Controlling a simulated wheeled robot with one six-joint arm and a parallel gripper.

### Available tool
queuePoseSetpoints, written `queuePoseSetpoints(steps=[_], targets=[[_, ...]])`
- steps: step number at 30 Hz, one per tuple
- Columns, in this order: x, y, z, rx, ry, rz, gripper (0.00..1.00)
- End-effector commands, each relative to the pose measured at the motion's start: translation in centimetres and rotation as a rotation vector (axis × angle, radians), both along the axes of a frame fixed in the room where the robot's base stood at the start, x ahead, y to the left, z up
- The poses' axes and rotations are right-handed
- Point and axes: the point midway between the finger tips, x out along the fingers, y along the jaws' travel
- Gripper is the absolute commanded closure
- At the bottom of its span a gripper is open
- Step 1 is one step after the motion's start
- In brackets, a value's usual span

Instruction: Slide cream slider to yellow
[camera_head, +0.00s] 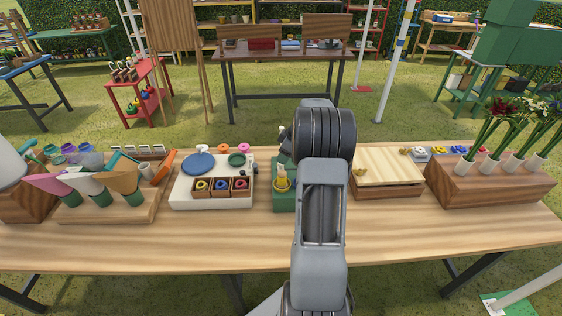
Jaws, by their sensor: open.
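I cannot make out a cream slider for certain. A white board (180,194) on the table, left of my arm, carries a blue disc (198,163), a green disc (237,159) and a wooden tray with a yellow ring (202,185), a blue ring (222,185) and a red ring (240,185). A small pale knob shows at the board's right, too small to identify. A green block (284,200) with a yellow piece (281,183) stands beside my arm, partly hidden by it. My arm rises in the middle and hides its own gripper; no fingertips show.
A wooden box with a cream slatted lid (388,163) stands right of my arm. A wooden planter with flowers (490,184) is at far right. Coloured cones in a wooden stand (105,207) are at left. The table's front strip (150,245) is clear.

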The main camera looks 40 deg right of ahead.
Motion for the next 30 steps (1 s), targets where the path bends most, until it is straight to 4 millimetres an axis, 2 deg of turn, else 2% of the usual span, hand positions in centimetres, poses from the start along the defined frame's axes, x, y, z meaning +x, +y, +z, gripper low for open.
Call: queuePoseSetpoints(steps=[6, 13, 20, 30], targets=[[-1.5, -1.0, 4.2, -0.003, -0.002, 0.0, 0.51], [-2.5, -1.7, 7.4, -0.001, -0.002, 0.0, 0.51], [-3.0, -1.9, 8.7, 0.0, 0.0, 0.001, 0.51], [-3.0, -1.9, 8.9, 0.0, 0.0, 0.001, 0.51]])
